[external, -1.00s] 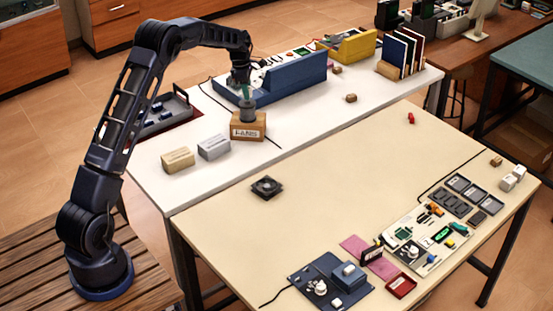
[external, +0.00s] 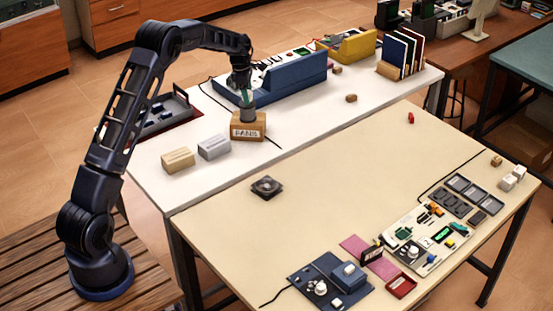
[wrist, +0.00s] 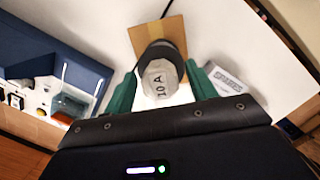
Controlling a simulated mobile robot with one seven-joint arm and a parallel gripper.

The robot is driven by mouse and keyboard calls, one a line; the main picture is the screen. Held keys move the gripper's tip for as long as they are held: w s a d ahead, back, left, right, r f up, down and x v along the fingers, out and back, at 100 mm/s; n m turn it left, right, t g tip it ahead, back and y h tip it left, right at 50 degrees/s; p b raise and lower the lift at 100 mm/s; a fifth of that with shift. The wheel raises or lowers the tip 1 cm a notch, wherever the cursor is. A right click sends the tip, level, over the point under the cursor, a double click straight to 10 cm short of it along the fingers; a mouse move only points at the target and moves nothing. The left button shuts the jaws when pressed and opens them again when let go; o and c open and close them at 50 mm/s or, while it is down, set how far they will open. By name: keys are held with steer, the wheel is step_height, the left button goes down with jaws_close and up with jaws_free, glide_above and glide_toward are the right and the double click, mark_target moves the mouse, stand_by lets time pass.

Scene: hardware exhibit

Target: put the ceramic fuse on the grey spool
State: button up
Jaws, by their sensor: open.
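The ceramic fuse (wrist: 160,82) is a pale cylinder marked "10 A" on its end, seen end-on in the wrist view. It stands between the two green fingers of my gripper (wrist: 160,92), which are open with a finger on each side. The dark grey spool (wrist: 153,50) shows behind the fuse, and the fuse appears to rest on it; the contact is hidden. In the external view the grey spool (external: 248,115) stands on a wooden block (external: 248,130) with a label. My gripper (external: 246,96) is right above it, and the fuse is hard to make out there.
A grey box (external: 214,147) and a tan box (external: 178,160) stand to the left on the white table. The cream table (external: 330,190) in front holds a black fan (external: 267,187) and several parts.

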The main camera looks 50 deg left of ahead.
step_height(320, 180, up, 12)
steer(key=s+a, duration=0.1)
steer(key=s+d+r+m, duration=0.7)
steer(key=s+d+r, duration=0.4)
steer(key=d+r, duration=0.2)
steer(key=s+d+r+m+t, duration=0.1)
steer(key=s+d+r+m, duration=0.2)
steer(key=s+d, duration=0.3)
steer(key=s+d+r+m+t, duration=0.1)
steer(key=s+d+r+m, duration=0.3)
steer(key=s, duration=0.5)
steer(key=s+d+f+m, duration=0.3)
steer(key=s+d+m, duration=0.1)
steer(key=s, duration=0.5)
steer(key=s+d+f+m+t, duration=0.1)
steer(key=s+d+m, duration=0.3)
steer(key=s, duration=0.6)
steer(key=s+d+f+m+y, duration=0.1)
steer(key=s+d+f+m, duration=0.3)
steer(key=s, duration=0.6)
steer(key=shift+d+f+m, duration=0.15)
steer(key=shift+f+m, duration=0.15)
steer(key=shift+m, duration=0.2)
